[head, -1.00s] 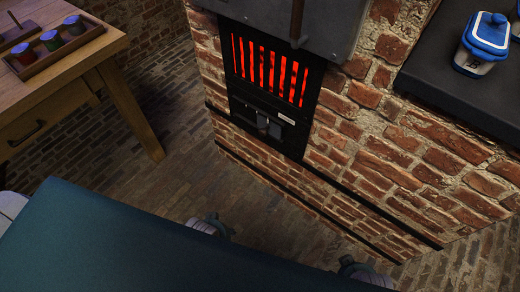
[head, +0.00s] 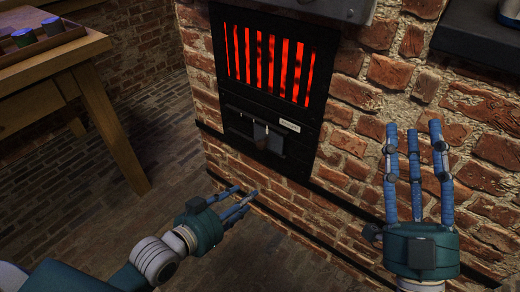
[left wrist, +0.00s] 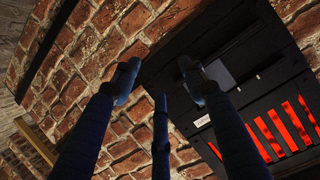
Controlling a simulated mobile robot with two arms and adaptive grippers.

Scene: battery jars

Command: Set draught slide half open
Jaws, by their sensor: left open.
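The draught slide (head: 262,133) is on the black metal panel below the glowing firebox grate, with a small handle and a white label (head: 289,125) beside it. How far it is open is too dark to tell. In the left wrist view the slide's grey plate (left wrist: 220,75) shows beyond the fingers. My left gripper (head: 238,200) is open and empty, low in front of the brickwork, below the slide. Its spread fingers show in the left wrist view (left wrist: 158,82). My right gripper (head: 416,140) is raised at the right with its fingers extended, open and empty.
The firebox grate (head: 268,65) glows red above the slide. The brick stove wall (head: 350,165) has a black rail near its foot. A wooden table (head: 80,70) with jars stands at the left. A dark worktop (head: 480,45) is at upper right. Floor between table and stove is clear.

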